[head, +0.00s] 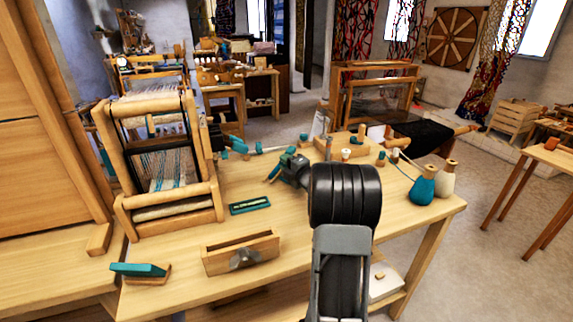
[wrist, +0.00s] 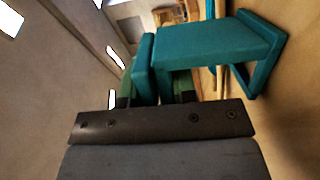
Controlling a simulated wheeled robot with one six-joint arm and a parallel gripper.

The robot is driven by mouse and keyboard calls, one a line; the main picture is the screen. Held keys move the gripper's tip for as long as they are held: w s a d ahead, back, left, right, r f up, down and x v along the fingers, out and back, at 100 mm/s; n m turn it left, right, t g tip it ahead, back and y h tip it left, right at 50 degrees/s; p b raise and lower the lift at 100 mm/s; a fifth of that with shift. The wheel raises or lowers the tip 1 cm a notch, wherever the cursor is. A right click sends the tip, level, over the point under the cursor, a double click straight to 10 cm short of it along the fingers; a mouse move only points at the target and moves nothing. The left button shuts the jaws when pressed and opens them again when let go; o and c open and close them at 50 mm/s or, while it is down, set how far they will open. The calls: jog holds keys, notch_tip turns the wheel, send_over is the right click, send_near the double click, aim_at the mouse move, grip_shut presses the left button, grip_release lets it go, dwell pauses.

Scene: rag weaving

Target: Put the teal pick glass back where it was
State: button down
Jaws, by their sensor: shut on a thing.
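The teal pick glass (wrist: 222,45) is a small folding frame of flat teal plates. In the wrist view one upright plate (wrist: 144,72) stands between the two green-tipped fingers of my gripper (wrist: 153,88), which is shut on it. The rest of the frame extends to the right. In the head view my gripper (head: 283,168) is over the middle of the light wooden table (head: 330,217), with teal parts at its tip. My own arm hides part of the table in front of it. I cannot tell the exact gap to the tabletop.
A small loom (head: 160,165) stands at the table's left. A dark teal tray (head: 250,205), an open wooden box (head: 240,252) and a teal-topped block (head: 140,269) lie in front.

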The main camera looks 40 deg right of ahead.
jog(key=shift+f, duration=0.1)
jog(key=shift+f+b, duration=0.1)
jog(key=shift+b, duration=0.2)
jog(key=c, duration=0.9)
grip_release()
jog(key=shift+r+p, duration=0.25)
jog(key=shift+p, duration=0.05)
jog(key=shift+s, duration=0.25)
jog(key=s, duration=1.1)
jog(key=shift+s, duration=0.3)
